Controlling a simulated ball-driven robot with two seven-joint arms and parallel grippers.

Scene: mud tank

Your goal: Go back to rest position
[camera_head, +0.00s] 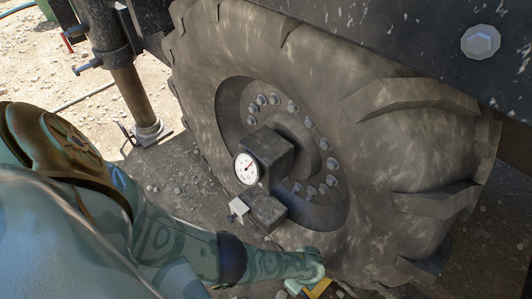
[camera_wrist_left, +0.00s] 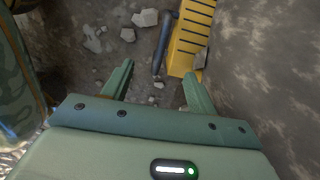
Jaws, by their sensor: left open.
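My left arm comes in from the left in the head view, and its gripper (camera_head: 302,284) is low beside the big tyre, near the bottom edge. In the left wrist view the two green fingers of my left gripper (camera_wrist_left: 158,76) stand apart with nothing between them but ground. A yellow slotted block (camera_wrist_left: 192,38) lies just beyond the fingertips, next to a dark bar (camera_wrist_left: 165,42). A small part of the yellow block also shows in the head view (camera_head: 320,289). My right gripper is in neither view.
A large muddy tyre (camera_head: 400,165) fills the middle and right. A gauge (camera_head: 246,169) on a dark block and a valve-like fitting (camera_head: 238,209) stick out at its hub. A support post (camera_head: 131,95) stands at upper left. Loose stones (camera_wrist_left: 145,18) lie on the ground.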

